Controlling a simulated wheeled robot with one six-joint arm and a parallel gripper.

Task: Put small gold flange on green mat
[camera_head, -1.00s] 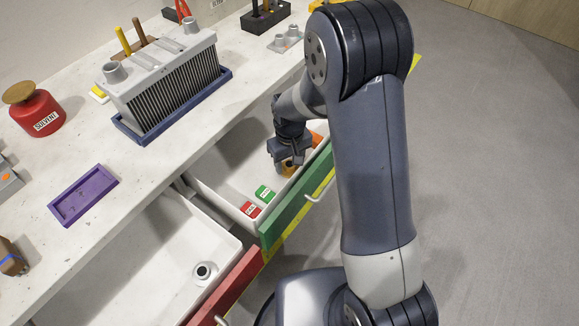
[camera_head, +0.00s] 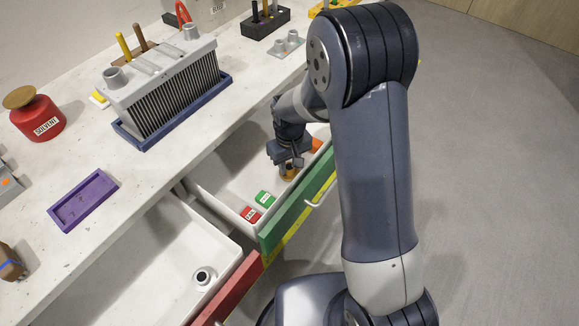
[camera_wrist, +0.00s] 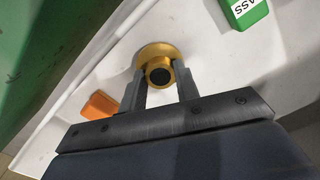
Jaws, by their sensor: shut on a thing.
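The small gold flange (camera_wrist: 157,58) is between the fingertips of my gripper (camera_wrist: 160,88) in the wrist view, with its dark bore facing the camera. My gripper is shut on it. In the head view my gripper (camera_head: 289,168) is inside the drawer with the green front (camera_head: 297,213), and a bit of the gold flange (camera_head: 289,173) shows below the fingers. Whether the flange touches the drawer floor cannot be told. No green mat can be made out; the green things in view are the drawer front and a small green block.
A green block (camera_head: 264,198), a red block (camera_head: 250,214) and an orange block (camera_wrist: 100,104) lie in the same drawer. A red-fronted drawer (camera_head: 236,288) beside it holds a grey ring-shaped part (camera_head: 203,276). On the bench are a finned grey block (camera_head: 165,75) and a purple tray (camera_head: 83,200).

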